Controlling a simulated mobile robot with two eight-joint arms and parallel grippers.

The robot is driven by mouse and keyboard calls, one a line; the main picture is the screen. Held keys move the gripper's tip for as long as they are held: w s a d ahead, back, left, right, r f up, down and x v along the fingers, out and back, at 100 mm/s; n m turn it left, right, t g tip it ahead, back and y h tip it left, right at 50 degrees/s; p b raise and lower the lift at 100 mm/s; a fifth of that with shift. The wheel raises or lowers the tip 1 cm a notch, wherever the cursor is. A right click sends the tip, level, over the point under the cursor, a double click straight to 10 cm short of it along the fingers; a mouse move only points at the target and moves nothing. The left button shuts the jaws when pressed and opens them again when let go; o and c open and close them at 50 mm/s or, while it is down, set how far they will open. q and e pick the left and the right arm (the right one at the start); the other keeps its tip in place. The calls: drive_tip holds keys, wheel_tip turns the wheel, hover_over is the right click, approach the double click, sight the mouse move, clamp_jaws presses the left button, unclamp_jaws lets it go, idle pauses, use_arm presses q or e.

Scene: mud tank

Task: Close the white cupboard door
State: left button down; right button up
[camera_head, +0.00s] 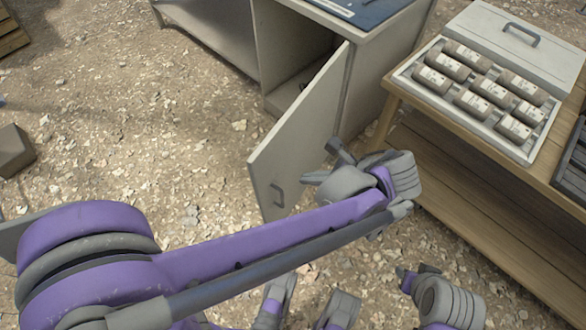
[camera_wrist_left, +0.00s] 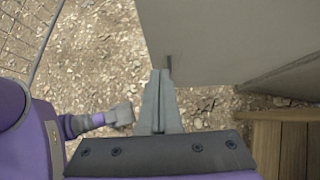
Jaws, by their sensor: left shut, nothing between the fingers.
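The white cupboard door (camera_head: 300,130) stands open in the head view, swung out from the cupboard (camera_head: 290,45) on its right side. A small handle (camera_head: 277,194) sits near its free end. Part of the cupboard's dark inside shows. My left gripper (camera_head: 334,148) is shut and empty on the door's right side, close to the panel; I cannot tell whether it touches. In the left wrist view its fingers (camera_wrist_left: 162,75) are together, with their tips at a large pale panel (camera_wrist_left: 225,40). My right gripper (camera_head: 417,270) is low at the right, its jaws unclear.
A wooden table (camera_head: 470,190) stands close on the right. On it is an open grey case (camera_head: 400,80) with several labelled cylinders (camera_head: 490,90). A blue sheet (camera_head: 365,8) lies on the cupboard top. Gravelly ground (camera_head: 170,130) is clear left of the door.

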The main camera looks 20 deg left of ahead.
use_arm(q)
drive_tip(key=b, duration=0.3)
approach(264, 171)
wheel_tip(264, 171, down, 4)
drive_tip(key=a, duration=0.3)
drive_tip(key=shift+w+f, duration=0.15)
drive_tip(key=shift+w+a, duration=0.1)
drive_tip(key=shift+a, duration=0.35)
